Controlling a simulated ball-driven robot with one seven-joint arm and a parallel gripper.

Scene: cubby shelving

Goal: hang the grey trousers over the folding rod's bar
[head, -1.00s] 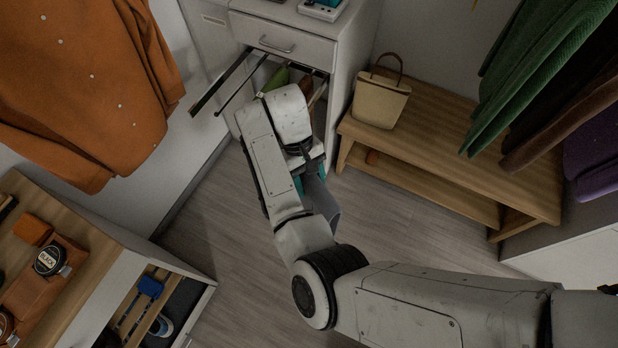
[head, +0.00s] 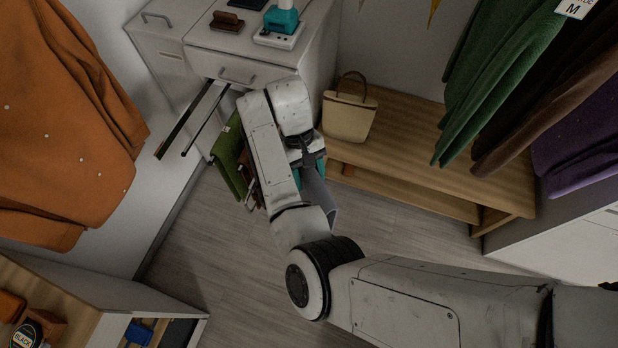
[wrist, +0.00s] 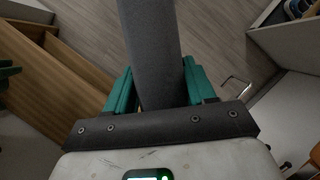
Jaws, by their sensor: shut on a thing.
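The grey trousers (wrist: 150,50) hang as a long strip between the teal fingers of my gripper (wrist: 158,88) in the wrist view. In the head view a piece of the trousers (head: 320,196) shows beside my wrist, and my gripper (head: 319,170) is mostly hidden behind my arm. Thin dark bars (head: 204,121) stick out from the white cabinet below its drawer, left of my arm; I take these for the folding rod. A green garment (head: 229,158) and brownish pieces (head: 250,190) hang close to them, partly covered by my arm. The trousers are apart from the visible bars.
The white cabinet (head: 262,53) stands behind my arm, with a teal-topped item (head: 281,20) on top. A wooden bench (head: 420,150) with a cream handbag (head: 349,114) is to the right. An orange shirt (head: 60,120) hangs at left. The floor (head: 225,250) is clear.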

